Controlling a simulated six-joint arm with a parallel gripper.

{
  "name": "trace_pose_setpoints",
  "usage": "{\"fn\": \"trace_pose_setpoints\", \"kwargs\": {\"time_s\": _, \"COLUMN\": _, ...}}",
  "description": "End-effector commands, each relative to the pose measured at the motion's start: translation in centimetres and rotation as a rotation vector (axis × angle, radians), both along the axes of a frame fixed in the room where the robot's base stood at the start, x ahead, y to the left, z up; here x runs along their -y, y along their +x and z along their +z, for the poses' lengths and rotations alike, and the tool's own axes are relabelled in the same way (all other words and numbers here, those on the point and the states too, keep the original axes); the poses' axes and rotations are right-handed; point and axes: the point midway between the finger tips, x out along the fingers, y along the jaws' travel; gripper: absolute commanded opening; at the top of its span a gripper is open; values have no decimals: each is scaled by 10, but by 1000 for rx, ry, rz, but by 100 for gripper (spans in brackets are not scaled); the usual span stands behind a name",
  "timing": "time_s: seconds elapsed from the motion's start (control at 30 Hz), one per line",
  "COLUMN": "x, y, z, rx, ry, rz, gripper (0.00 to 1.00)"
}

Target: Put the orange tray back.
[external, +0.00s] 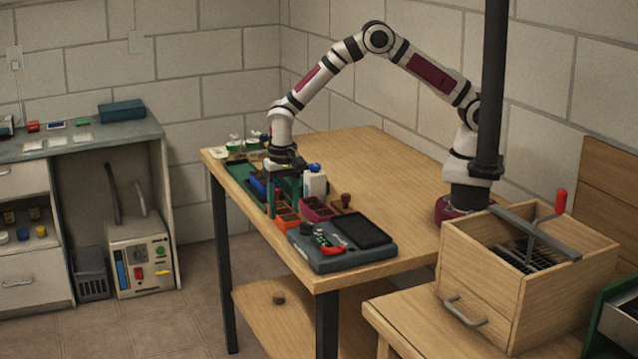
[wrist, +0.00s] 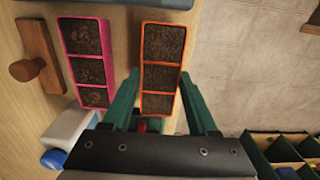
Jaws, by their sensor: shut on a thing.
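The orange tray (wrist: 162,74) is a narrow strip of three square cells filled with dark soil. It also shows near the table's left edge in the external view (external: 287,217). My gripper (wrist: 160,84) has its two green fingers on either side of the tray's near end and is shut on it; it points down in the external view (external: 284,200). I cannot tell whether the tray touches the table. A green rack with compartments (wrist: 285,152) lies at the lower right of the wrist view, partly cut off.
A magenta tray (wrist: 84,57) of soil cells lies beside the orange one. A wooden stamp (wrist: 35,62) and a white bottle with a blue cap (external: 315,183) stand close by. A grey case (external: 345,248) covers the front table corner. The table's right side is clear.

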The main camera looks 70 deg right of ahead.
Motion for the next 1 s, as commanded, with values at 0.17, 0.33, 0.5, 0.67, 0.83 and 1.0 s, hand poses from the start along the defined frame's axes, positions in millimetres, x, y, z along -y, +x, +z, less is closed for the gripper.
{"fn": "trace_pose_setpoints", "kwargs": {"time_s": 0.17, "x": 0, "y": 0, "z": -4, "rx": 1, "ry": 0, "rz": 0, "gripper": 0}}
{"fn": "trace_pose_setpoints", "kwargs": {"time_s": 0.33, "x": 0, "y": 0, "z": -4, "rx": 1, "ry": 0, "rz": 0, "gripper": 79}}
{"fn": "trace_pose_setpoints", "kwargs": {"time_s": 0.5, "x": 0, "y": 0, "z": -4, "rx": 1, "ry": 1, "rz": 0, "gripper": 94}}
{"fn": "trace_pose_setpoints", "kwargs": {"time_s": 0.67, "x": 0, "y": 0, "z": -4, "rx": 0, "ry": 0, "rz": 0, "gripper": 94}}
{"fn": "trace_pose_setpoints", "kwargs": {"time_s": 0.83, "x": 0, "y": 1, "z": 13, "rx": 3, "ry": 1, "rz": 1, "gripper": 94}}
{"fn": "trace_pose_setpoints", "kwargs": {"time_s": 1.0, "x": -1, "y": 1, "z": 65, "rx": 6, "ry": 2, "rz": 1, "gripper": 94}}
